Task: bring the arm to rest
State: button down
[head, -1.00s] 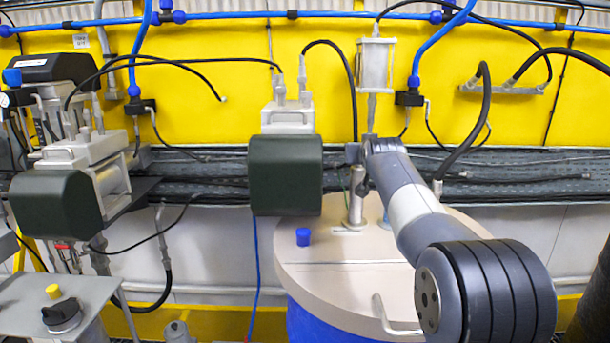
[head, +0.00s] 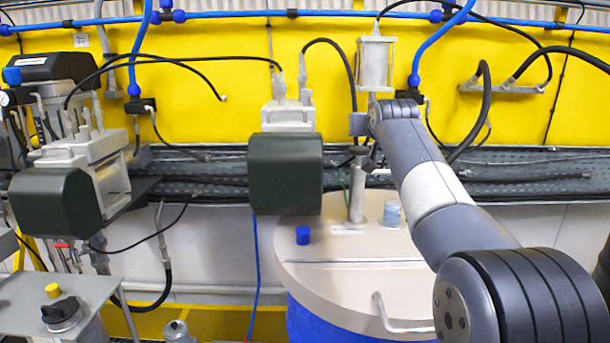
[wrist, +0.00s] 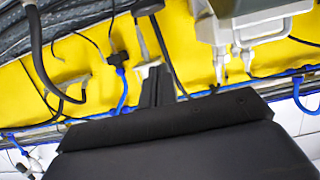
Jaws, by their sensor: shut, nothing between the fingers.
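My arm reaches up from the lower right of the head view, over the drum's round lid, to a wrist just below the pale cylinder unit on the yellow wall. The wrist is raised above the lid. My gripper shows in the wrist view (wrist: 158,82) as narrow dark fingers close together beyond a broad black body. It is shut and empty. In the head view the fingers are mostly hidden or too small to make out beside the wrist.
The beige drum lid (head: 340,275) carries a blue cap (head: 303,235), an upright metal post (head: 356,205) and a pale blue-topped cylinder (head: 391,213). A dark green motor box (head: 285,174) hangs left of my wrist. Black hoses and a blue pipe (head: 330,14) run along the wall.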

jog(key=w+f+b, duration=0.1)
jog(key=w+f, duration=0.2)
jog(key=f, duration=0.5)
jog(key=shift+w+d+f, duration=0.25)
jog(key=shift+w+f, duration=0.05)
jog(key=shift+w, duration=0.1)
jog(key=shift+r, duration=0.1)
